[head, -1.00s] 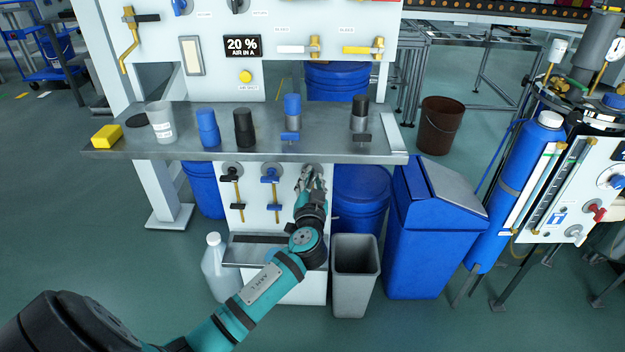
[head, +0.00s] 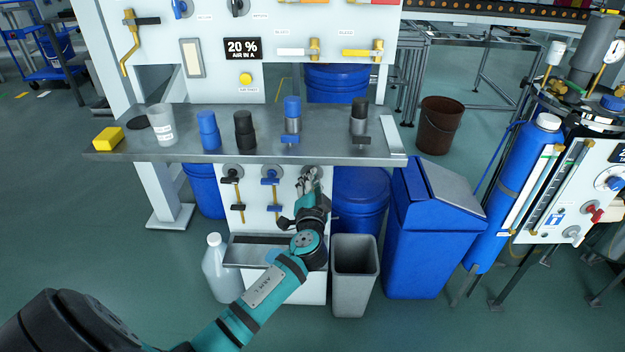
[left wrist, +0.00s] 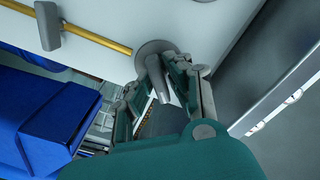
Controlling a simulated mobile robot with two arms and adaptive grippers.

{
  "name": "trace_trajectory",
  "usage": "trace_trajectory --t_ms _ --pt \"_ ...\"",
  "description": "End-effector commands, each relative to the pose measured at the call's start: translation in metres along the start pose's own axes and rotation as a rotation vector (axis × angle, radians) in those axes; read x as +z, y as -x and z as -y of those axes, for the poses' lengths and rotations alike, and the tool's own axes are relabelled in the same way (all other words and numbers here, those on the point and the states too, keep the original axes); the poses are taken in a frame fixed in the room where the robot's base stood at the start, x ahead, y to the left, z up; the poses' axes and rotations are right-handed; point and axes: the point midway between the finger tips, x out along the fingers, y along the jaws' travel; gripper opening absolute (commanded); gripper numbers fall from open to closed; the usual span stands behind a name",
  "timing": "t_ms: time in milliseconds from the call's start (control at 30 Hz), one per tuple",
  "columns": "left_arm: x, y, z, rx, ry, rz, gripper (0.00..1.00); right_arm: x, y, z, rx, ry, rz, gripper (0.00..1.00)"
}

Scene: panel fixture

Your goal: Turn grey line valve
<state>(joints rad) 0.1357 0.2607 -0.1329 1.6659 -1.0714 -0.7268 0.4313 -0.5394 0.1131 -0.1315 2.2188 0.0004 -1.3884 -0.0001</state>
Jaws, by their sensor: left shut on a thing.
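The grey line valve shows in the left wrist view as a round grey flange (left wrist: 153,49) with a stubby grey handle (left wrist: 157,80) on the white panel. A brass pipe (left wrist: 98,39) runs from it to a second grey lever (left wrist: 48,27). My left gripper (left wrist: 163,74) is shut on the grey handle, one finger on each side. In the head view my left gripper (head: 309,182) is at the rightmost line under the bench and mostly hides that valve. The handle's exact angle cannot be told there. My right gripper is not in view.
Black-handled (head: 232,179) and blue-handled (head: 270,181) lines stand just left of my gripper. The steel bench (head: 350,151) overhangs above. A grey bin (head: 355,285), blue barrel (head: 360,200) and blue bin (head: 428,245) stand close on the right. A white jug (head: 219,268) stands left.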

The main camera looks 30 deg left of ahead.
Motion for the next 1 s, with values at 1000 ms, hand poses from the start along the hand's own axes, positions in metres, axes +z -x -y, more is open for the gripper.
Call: trace_trajectory --t_ms 1000 --pt "0.001 0.000 -0.003 0.001 -0.716 -0.001 0.00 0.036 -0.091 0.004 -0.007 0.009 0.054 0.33"
